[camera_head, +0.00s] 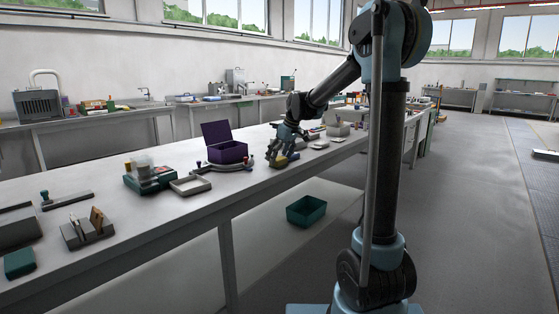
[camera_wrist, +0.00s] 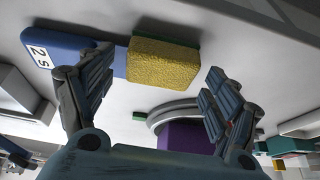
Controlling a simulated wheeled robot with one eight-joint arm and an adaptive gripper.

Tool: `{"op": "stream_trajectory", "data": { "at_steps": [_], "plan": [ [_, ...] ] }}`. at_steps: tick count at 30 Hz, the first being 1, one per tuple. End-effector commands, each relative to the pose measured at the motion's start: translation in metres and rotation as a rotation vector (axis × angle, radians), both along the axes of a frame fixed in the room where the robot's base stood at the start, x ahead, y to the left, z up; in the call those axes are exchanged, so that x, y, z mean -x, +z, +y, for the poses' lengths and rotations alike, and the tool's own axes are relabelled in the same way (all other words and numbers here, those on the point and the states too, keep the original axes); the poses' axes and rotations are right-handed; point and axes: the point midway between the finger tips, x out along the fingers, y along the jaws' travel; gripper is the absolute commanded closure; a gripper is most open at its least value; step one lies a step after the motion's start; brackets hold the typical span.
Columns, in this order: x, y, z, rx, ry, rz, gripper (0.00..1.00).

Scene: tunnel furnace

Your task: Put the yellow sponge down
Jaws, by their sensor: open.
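The yellow sponge (camera_wrist: 162,62) has a green layer along one side in the wrist view. It lies at the white table top, beside or partly over a blue flat piece (camera_wrist: 65,52) marked "2 s"; I cannot tell which. My gripper (camera_wrist: 160,68) is open, with one finger on each side of the sponge and visible gaps to it. In the head view my gripper (camera_head: 285,142) points down over the table (camera_head: 240,190), with the sponge (camera_head: 281,161) just below it. The fingers partly hide the blue piece.
An open purple box (camera_head: 226,152) stands left of my gripper, with a curved grey piece (camera_head: 222,168) in front. A grey tray (camera_head: 190,186) and a green case (camera_head: 149,181) stand farther left. A teal bin (camera_head: 306,211) sits below the table top.

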Motion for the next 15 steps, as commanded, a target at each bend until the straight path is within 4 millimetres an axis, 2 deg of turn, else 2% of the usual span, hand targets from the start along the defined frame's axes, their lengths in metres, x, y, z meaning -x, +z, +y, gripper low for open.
{"op": "stream_trajectory", "data": {
  "at_steps": [15],
  "plan": [
    [0.02,0.087,-0.028,-0.001,0.0,0.001,0.18]
  ]
}}
